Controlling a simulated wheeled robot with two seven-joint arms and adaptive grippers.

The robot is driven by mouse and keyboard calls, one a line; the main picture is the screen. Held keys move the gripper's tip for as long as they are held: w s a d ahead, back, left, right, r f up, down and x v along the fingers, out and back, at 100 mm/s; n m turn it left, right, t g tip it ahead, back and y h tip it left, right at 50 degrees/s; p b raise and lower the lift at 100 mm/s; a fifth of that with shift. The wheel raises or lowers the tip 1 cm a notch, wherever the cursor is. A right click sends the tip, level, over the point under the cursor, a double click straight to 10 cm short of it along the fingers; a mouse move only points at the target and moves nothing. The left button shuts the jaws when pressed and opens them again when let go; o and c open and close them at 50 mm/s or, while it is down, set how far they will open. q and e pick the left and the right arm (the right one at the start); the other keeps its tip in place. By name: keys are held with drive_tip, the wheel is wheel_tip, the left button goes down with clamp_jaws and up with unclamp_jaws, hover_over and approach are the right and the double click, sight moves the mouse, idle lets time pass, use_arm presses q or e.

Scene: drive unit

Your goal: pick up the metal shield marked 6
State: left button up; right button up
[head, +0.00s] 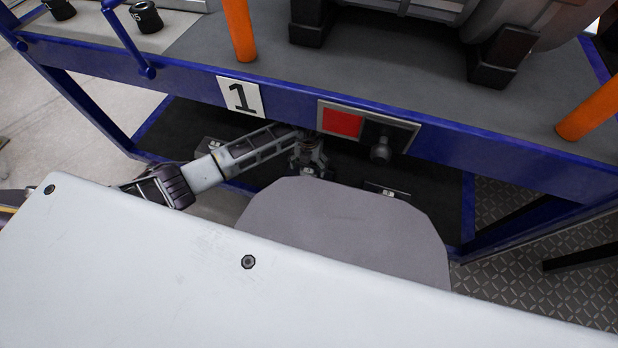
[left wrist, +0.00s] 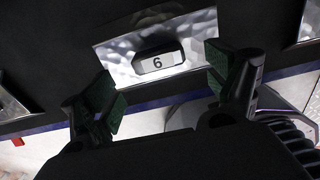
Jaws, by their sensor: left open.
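The metal shield marked 6 (left wrist: 118,62) is a bright, shiny plate with a raised block carrying the number 6, in the upper middle of the left wrist view. It lies on a dark surface. My left gripper (left wrist: 164,88) is open, with one green-padded finger on each side below the block; nothing is between the fingers. In the head view my left gripper (head: 308,168) reaches under the blue frame, over the dark lower shelf (head: 440,205). There I cannot clearly tell the shield from the gripper. My right gripper is in neither view.
Another metal plate (head: 388,190) lies on the lower shelf to the right of the gripper. The blue beam with the number 1 sign (head: 240,96) and a red and black switch panel (head: 368,128) run just above my left arm. Orange posts (head: 239,30) stand on the upper deck.

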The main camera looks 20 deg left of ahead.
sight(309, 170)
use_arm(q)
drive_tip(key=shift+f, duration=0.2)
idle(0.3)
drive_tip(key=shift+w+f+b, duration=0.15)
drive_tip(key=shift+f+b, duration=0.45)
drive_tip(key=shift+f, duration=0.15)
drive_tip(key=shift+w+f+b, duration=0.1)
drive_tip(key=shift+f+b, duration=0.45)
drive_tip(key=shift+f, duration=0.2)
drive_tip(key=shift+f+b, duration=0.55)
drive_tip(key=shift+f, duration=0.45)
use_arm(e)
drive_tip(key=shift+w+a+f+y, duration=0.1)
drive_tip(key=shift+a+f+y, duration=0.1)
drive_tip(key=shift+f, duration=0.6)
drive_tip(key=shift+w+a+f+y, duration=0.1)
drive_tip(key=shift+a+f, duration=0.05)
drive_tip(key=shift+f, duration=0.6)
use_arm(q)
drive_tip(key=shift+a, duration=0.1)
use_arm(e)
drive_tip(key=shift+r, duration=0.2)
use_arm(q)
drive_tip(key=shift+c, duration=0.8)
drive_tip(key=c, duration=1)
drive_tip(key=shift+c, duration=0.6)
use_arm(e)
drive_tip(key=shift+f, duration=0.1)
use_arm(q)
drive_tip(key=shift+r, duration=0.15)
